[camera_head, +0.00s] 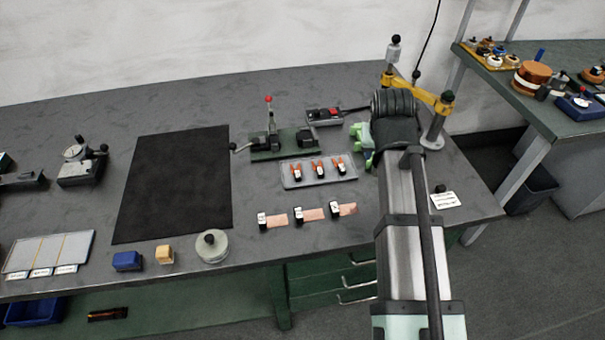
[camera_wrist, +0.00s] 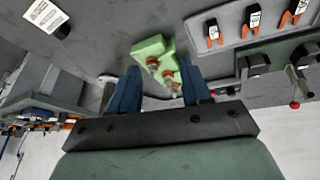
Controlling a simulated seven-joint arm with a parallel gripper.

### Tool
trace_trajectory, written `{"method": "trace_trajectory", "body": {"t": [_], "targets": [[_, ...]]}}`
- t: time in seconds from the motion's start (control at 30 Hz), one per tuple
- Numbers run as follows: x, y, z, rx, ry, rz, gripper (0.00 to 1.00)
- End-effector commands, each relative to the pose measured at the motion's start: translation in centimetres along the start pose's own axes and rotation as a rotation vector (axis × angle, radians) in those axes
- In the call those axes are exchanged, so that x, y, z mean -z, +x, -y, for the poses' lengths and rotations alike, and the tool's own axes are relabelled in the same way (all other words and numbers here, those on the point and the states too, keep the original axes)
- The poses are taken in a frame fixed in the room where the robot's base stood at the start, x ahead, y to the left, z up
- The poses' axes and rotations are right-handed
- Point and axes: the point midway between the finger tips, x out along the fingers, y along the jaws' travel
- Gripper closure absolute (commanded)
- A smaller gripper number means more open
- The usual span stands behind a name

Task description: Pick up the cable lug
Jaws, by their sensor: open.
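A light-green holder (camera_wrist: 155,49) lies on the bench in the wrist view and carries small copper-and-silver pieces (camera_wrist: 153,64). One of these may be the cable lug, but they are too small and blurred to tell. My gripper (camera_wrist: 160,82) is open, with its two dark blue fingers on either side of the holder's near end and the small pieces between them in the picture. Nothing is clearly held. The gap in height is hard to judge. In the head view the green holder (camera_head: 363,134) shows only partly beside my arm, which hides my fingers.
A grey tray (camera_head: 322,180) with several orange-handled pieces lies left of my arm, with a green-based lever fixture (camera_head: 284,146) behind it. A yellow bracket on a post (camera_head: 434,135) stands close on the right. A black mat (camera_head: 180,185) lies farther left. A white label card (camera_head: 446,200) is at right.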

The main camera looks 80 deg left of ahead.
Motion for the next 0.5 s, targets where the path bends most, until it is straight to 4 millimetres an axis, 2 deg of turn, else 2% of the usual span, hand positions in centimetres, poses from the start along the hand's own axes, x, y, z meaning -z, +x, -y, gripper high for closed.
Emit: {"method": "trace_trajectory", "body": {"t": [0.03, 0.2, 0.3, 0.4, 0.5], "targets": [[-0.2, -0.7, 2.8, 0.030, -0.035, -0.002, 0.52], [-1.1, -3.0, 10.2, 0.117, -0.138, -0.001, 0.52], [-1.8, -4.1, 13.5, 0.157, -0.185, 0.000, 0.52], [-2.4, -5.0, 15.8, 0.186, -0.219, 0.003, 0.52], [-2.7, -5.5, 17.1, 0.202, -0.239, 0.004, 0.52]]}}
